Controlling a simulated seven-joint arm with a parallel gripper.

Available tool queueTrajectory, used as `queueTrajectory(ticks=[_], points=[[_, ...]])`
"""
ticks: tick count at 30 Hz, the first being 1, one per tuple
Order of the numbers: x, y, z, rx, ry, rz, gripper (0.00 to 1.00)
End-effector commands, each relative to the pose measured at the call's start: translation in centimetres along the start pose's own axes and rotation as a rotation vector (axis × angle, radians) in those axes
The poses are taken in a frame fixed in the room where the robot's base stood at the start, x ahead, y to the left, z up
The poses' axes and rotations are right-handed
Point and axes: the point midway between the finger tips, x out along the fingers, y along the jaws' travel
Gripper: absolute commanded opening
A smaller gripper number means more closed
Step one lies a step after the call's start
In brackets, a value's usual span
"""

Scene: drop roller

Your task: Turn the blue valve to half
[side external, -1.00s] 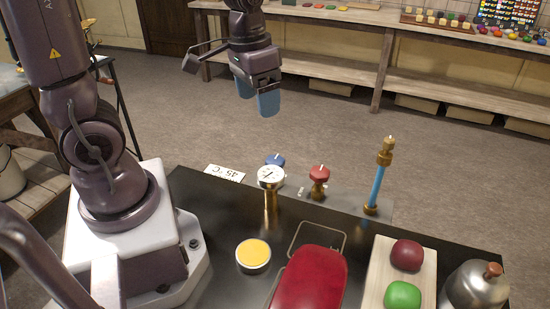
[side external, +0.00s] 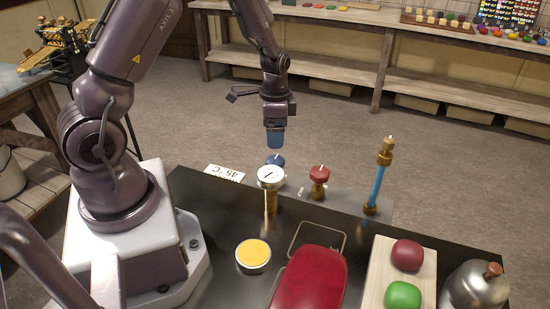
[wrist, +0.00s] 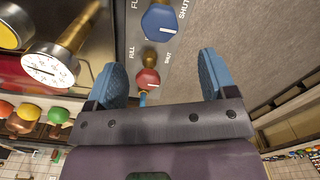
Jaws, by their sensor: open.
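The blue valve (side external: 275,159) stands on the grey panel behind the white dial gauge (side external: 270,177), which partly hides its lower part. In the wrist view the blue valve (wrist: 160,22) is at the top edge, with FULL lettering on its left and SHUT on its right. I cannot clearly tell its pointer's setting. My gripper (side external: 274,140) points down just above the blue valve, apart from it. In the wrist view my gripper (wrist: 161,70) is open, its two blue fingers wide apart with nothing between them.
A red valve (side external: 319,177) stands right of the blue one, then a blue pipe with brass fittings (side external: 378,185). A yellow-topped tin (side external: 253,254), a red pad (side external: 310,279), a board (side external: 373,289) with red and green lumps, and a metal bell-shaped object (side external: 474,289) are nearer.

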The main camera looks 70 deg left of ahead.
Motion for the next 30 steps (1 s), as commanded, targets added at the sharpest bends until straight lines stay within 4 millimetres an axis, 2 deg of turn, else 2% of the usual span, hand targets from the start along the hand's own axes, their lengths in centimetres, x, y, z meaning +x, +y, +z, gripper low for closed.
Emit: queueTrajectory(ticks=[1,6,12,18,25,26,30], points=[[1.3,0.1,0.1,-0.002,-0.005,0.004,0.78],[4.8,0.0,0.1,-0.002,-0.003,0.003,0.78],[7.7,0.0,0.1,-0.003,-0.001,0.001,0.78],[8.8,0.0,0.0,-0.002,0.001,0.000,0.78],[8.8,0.0,0.0,-0.002,0.001,-0.001,0.78],[8.8,0.0,0.0,-0.002,0.001,-0.001,0.75],[8.8,0.0,0.0,-0.002,0.001,0.000,0.43]])
